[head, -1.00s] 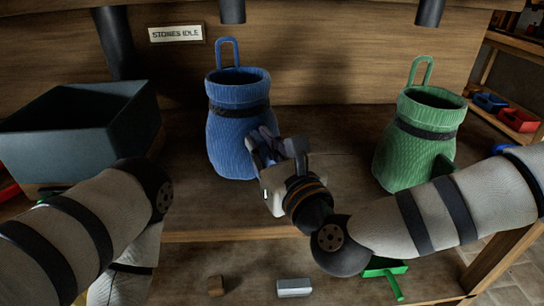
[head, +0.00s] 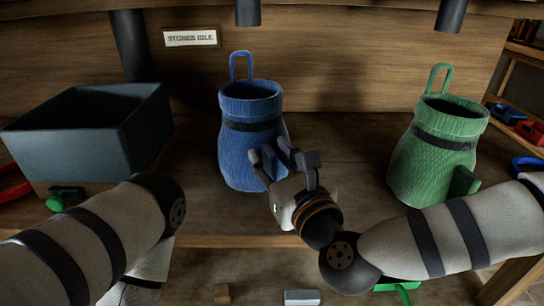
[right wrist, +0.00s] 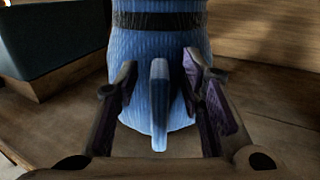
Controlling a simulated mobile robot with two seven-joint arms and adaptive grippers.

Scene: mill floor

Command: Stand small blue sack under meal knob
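The blue sack (head: 247,140) stands upright on the wooden bench, with a dark band and a loop at its back rim. It also fills the upper middle of the right wrist view (right wrist: 160,45). A flat blue tab (right wrist: 159,105) sticks out from its front. My right gripper (head: 272,157) is at the sack's front, low down. In the right wrist view its fingers are apart, one on each side of the tab, with gaps showing. My left arm shows at left, but its gripper is out of view. No knob is readably labelled meal; a green knob (head: 62,198) sits below the dark bin.
A dark open bin (head: 150,125) stands at left. A green sack (head: 437,150) with a front tab stands at right. Dark spouts (head: 247,12) hang above. A sign (head: 191,38) reads "STONES IDLE". Small blocks (head: 302,297) lie lower down. Bench between the sacks is clear.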

